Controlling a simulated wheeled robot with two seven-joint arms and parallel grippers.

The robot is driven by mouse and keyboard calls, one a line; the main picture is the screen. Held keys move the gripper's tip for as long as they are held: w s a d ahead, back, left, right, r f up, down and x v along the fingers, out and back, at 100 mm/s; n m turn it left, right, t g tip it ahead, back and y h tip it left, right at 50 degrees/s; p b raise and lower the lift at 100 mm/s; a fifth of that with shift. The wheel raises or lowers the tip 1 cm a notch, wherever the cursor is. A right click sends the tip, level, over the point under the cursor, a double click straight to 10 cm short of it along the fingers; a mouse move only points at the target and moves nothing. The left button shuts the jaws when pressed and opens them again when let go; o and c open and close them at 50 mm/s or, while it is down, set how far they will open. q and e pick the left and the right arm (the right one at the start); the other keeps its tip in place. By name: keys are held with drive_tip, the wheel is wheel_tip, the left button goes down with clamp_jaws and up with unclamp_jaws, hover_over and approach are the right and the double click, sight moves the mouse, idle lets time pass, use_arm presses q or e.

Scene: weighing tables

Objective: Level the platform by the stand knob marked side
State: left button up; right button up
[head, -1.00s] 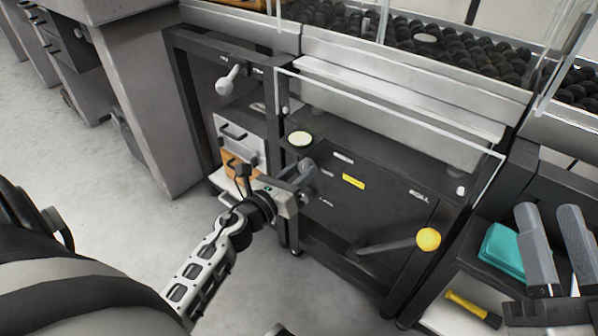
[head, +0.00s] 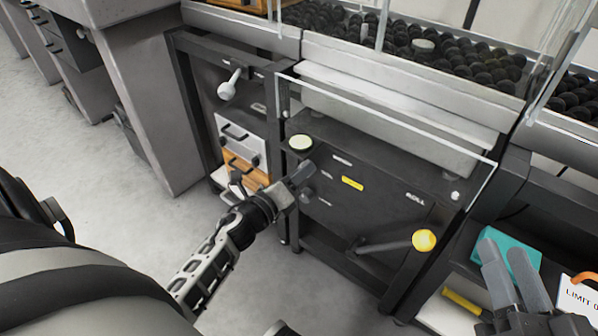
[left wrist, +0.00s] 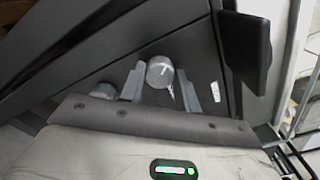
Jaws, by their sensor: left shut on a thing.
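My left gripper (head: 303,181) is at the front of a dark stand panel (head: 385,195). In the left wrist view its two fingers lie on either side of a grey round knob (left wrist: 160,72) with a white mark, and it is shut on this knob. A second grey knob (left wrist: 103,90) sits beside it, left of the fingers; one grey knob (head: 307,196) shows just below the gripper in the head view. The small panel labels are too small to read, except "ROLL". A round pale disc (head: 300,142) sits on the stand's top left corner. My right gripper (head: 508,255) is open and empty at the lower right.
A yellow-ended lever (head: 424,240) sticks out at the panel's lower right. A grey-handled lever (head: 229,88) and drawers (head: 243,135) are at the left. A clear-edged pane (head: 390,121) crosses above the panel. A teal box (head: 510,250) and yellow-handled tool (head: 462,303) lie near my right gripper.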

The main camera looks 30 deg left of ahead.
idle(0.3)
use_arm(q)
drive_tip(key=o, duration=1)
